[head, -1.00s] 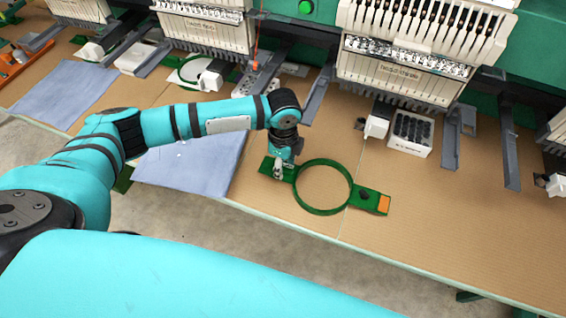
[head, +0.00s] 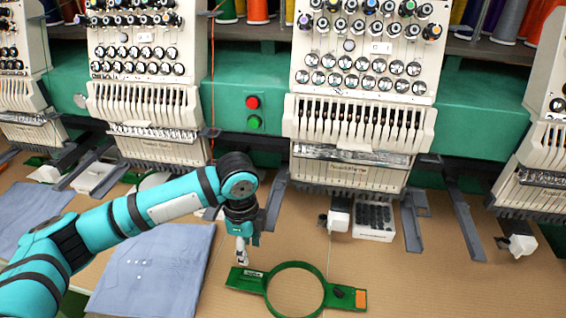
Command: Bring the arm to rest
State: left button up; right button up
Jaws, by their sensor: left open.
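My left arm reaches in from the left in the head view. My left gripper (head: 241,258) points down, open and empty, above the left end of a green embroidery hoop (head: 268,296). A small gap seems to show between its fingertips and the hoop's left tab. The hoop lies flat on the tan table (head: 440,275), with an orange patch on its right tab. My right gripper is not in view.
Folded blue shirts (head: 150,272) lie left of the hoop. Embroidery machine heads (head: 360,125) with grey brackets (head: 467,228) stand along the back. A white tray of black bobbins (head: 373,222) sits beneath one. The table right of the hoop is clear.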

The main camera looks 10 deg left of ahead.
pick_arm(q)
jog(key=s+d+f+n+t+h, duration=0.2)
jog(key=s+d+f+n+h, duration=0.3)
jog(key=s+d, duration=0.45)
jog(key=s+a+f+n+t+y, duration=0.2)
jog(key=s+a+f+n+y, duration=0.3)
jog(key=s+a+n, duration=0.7)
notch_tip(320, 180, down, 28)
jog(key=s+a+r+m+g, duration=0.1)
jog(key=s+g, duration=0.1)
jog(key=s+a+f+g, duration=0.1)
jog(key=s+a+f, duration=0.2)
jog(key=s+f, duration=1.2)
jog(key=shift+s+f+b, duration=0.3)
jog(key=shift+s+f, duration=0.1)
jog(key=shift+f, duration=0.1)
